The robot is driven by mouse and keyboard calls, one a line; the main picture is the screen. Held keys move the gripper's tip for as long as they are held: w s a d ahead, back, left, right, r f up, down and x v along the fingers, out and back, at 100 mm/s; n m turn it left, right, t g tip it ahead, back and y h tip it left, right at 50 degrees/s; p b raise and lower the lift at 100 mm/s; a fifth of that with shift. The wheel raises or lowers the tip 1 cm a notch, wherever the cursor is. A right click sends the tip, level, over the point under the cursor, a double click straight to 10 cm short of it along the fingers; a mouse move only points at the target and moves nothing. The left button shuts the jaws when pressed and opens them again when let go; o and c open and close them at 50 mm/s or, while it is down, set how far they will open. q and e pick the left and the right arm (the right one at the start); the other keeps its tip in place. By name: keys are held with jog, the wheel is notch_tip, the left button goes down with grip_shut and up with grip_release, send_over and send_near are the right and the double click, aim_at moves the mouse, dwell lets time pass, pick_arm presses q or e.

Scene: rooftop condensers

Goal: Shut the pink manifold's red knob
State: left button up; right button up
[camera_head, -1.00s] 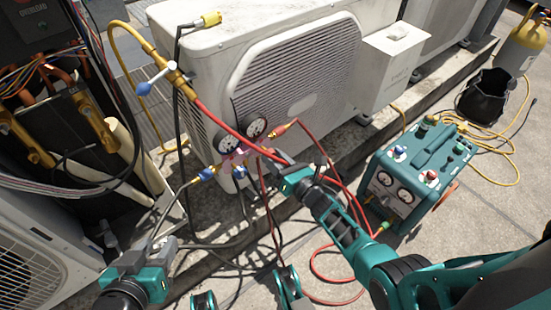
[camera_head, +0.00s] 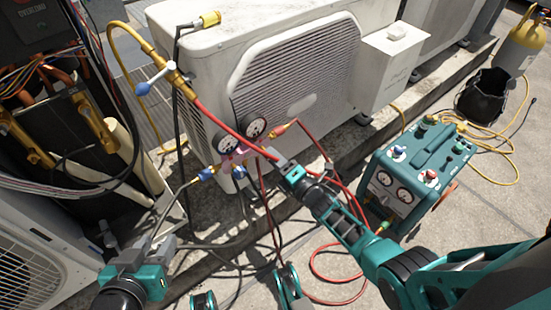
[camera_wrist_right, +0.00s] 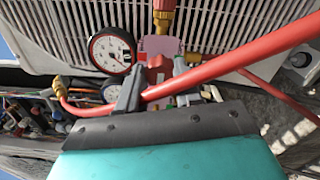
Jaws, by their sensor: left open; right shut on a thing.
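The pink manifold (camera_head: 238,156) hangs in front of the white condenser, below two round gauges (camera_head: 256,127). In the right wrist view the pink body (camera_wrist_right: 160,45) is behind the red knob (camera_wrist_right: 158,70). My right gripper (camera_head: 271,155) is at the manifold's right side. In its wrist view, its dark fingers stand either side of the red knob, shut on it; a red hose crosses in front and partly hides the grip. My left gripper (camera_head: 166,243) is open and empty, low at the left, well away from the manifold.
Blue valve handles (camera_head: 207,173) are on the manifold's left and lower side. Red, yellow and black hoses run around it, with a red hose (camera_head: 212,118) crossing above. A teal recovery machine (camera_head: 410,175) stands at right.

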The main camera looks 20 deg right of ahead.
jog(key=shift+s+a+f+m, duration=0.1)
jog(key=shift+f+m, duration=0.05)
jog(key=shift+m, duration=4.25)
jog(key=shift+f+m, duration=0.1)
jog(key=shift+m, duration=4.3)
pick_arm(q)
jog(key=shift+s+f, duration=0.1)
jog(key=shift+s, duration=0.05)
pick_arm(e)
jog(key=o, duration=1)
jog(key=shift+o, duration=0.2)
pick_arm(q)
jog(key=a+r+p, duration=0.1)
jog(key=p, duration=0.3)
jog(key=shift+s+a+r+y, duration=0.1)
jog(key=shift+r+y, duration=0.2)
jog(key=shift+r, duration=0.1)
pick_arm(e)
jog(key=v, duration=1.3)
